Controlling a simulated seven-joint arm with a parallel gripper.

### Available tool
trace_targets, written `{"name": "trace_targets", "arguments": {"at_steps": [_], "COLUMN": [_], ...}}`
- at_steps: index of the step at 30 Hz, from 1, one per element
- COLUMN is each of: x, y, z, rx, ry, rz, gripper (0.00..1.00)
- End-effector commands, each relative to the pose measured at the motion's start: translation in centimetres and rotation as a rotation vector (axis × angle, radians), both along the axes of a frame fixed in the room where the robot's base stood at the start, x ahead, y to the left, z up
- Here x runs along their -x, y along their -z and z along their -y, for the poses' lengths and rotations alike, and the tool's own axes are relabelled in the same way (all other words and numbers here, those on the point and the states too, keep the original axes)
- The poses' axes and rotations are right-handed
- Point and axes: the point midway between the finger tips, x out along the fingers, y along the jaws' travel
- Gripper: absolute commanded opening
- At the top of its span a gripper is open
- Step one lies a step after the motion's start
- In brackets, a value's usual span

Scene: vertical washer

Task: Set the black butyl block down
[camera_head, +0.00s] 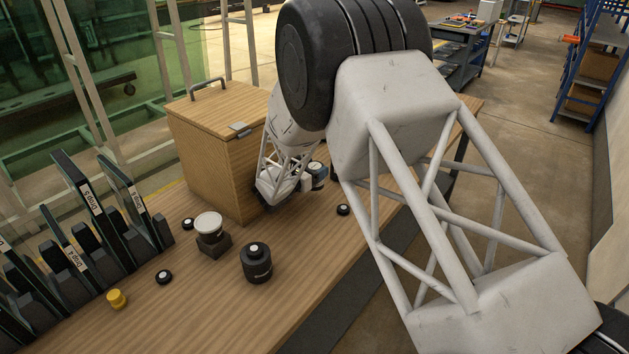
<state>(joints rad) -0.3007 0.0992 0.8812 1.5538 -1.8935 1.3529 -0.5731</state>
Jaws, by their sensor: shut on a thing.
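My gripper (281,193) is low over the wooden table, at the right side of the wooden box. It is shut, but its fingertips and what lies between them are mostly hidden by my wrist. I cannot make out the black butyl block clearly there, nor tell whether it touches the table. A black square block (211,244) stands left of my gripper, with a pale round disc (208,224) on top. A black cylinder (256,264) with a small white-topped knob stands upright in front of it.
The wooden box (205,165) has a closed lid and a handle. Small black round pieces lie on the table (300,262), one (343,210) right of my gripper. A yellow piece (116,299) and a rack of dark panels (85,225) are left.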

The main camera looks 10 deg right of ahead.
Motion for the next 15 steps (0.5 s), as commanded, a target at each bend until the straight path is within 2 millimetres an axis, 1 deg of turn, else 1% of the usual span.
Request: {"name": "trace_targets", "arguments": {"at_steps": [3,15], "x": [-0.09,-0.07], "y": [0.55,0.96], "z": [-0.03,-0.02], "rx": [0.000,0.000], "ry": [0.000,0.000], "rz": [0.004,0.002], "gripper": [0.35,0.35]}}
